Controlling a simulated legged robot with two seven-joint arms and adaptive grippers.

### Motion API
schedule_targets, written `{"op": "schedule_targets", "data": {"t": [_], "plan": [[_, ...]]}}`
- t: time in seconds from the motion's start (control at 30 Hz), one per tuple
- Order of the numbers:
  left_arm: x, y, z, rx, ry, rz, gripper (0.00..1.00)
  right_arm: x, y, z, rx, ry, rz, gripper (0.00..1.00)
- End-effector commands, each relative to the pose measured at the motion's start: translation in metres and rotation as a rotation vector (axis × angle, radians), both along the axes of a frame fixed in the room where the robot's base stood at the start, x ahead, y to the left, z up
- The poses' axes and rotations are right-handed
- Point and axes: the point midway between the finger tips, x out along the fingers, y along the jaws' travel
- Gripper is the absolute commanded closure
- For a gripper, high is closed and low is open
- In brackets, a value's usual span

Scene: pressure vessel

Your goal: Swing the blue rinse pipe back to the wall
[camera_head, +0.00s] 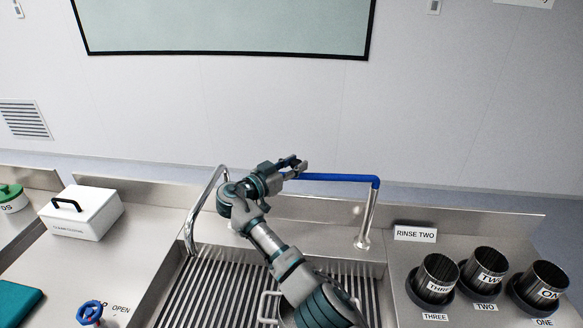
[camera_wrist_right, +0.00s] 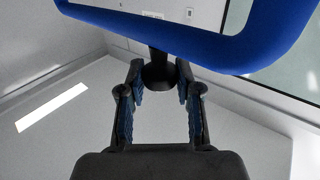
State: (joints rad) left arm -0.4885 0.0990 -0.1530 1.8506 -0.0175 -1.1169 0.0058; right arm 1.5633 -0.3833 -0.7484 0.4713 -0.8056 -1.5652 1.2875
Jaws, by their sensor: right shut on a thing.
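The blue rinse pipe (camera_head: 340,178) stands on a chrome post at the back right of the sink. Its blue arm runs left from the post, over the back of the sink, to my right gripper (camera_head: 293,166). In the right wrist view the blue pipe (camera_wrist_right: 190,38) crosses the top, and a black knob (camera_wrist_right: 158,70) hangs from it. My right gripper (camera_wrist_right: 160,78) is shut on this knob, with a finger on each side. In the head view the gripper hides the pipe's left end. My left gripper is not in view.
A chrome pipe (camera_head: 204,205) arches at the sink's left. Several dark labelled cups stand at the right, near the RINSE TWO sign (camera_head: 415,233). A white box (camera_head: 82,213) is at left.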

Motion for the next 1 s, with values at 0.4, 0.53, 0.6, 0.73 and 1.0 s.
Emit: {"op": "schedule_targets", "data": {"t": [0.4, 0.53, 0.6, 0.73, 1.0], "plan": [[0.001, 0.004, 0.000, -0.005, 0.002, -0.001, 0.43, 0.001, -0.004, -0.002, 0.001, 0.005, -0.012, 1.00], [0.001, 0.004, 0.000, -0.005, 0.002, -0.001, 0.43, 0.001, -0.003, -0.002, 0.000, 0.004, -0.012, 0.42], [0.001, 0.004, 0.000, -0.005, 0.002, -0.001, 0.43, 0.001, -0.002, -0.002, 0.000, 0.004, -0.009, 0.42], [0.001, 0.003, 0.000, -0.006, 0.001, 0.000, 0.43, 0.000, 0.002, -0.001, -0.003, 0.003, -0.006, 0.42], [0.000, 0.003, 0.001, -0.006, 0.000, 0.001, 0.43, -0.014, 0.020, -0.001, -0.004, 0.000, -0.003, 0.42]]}}
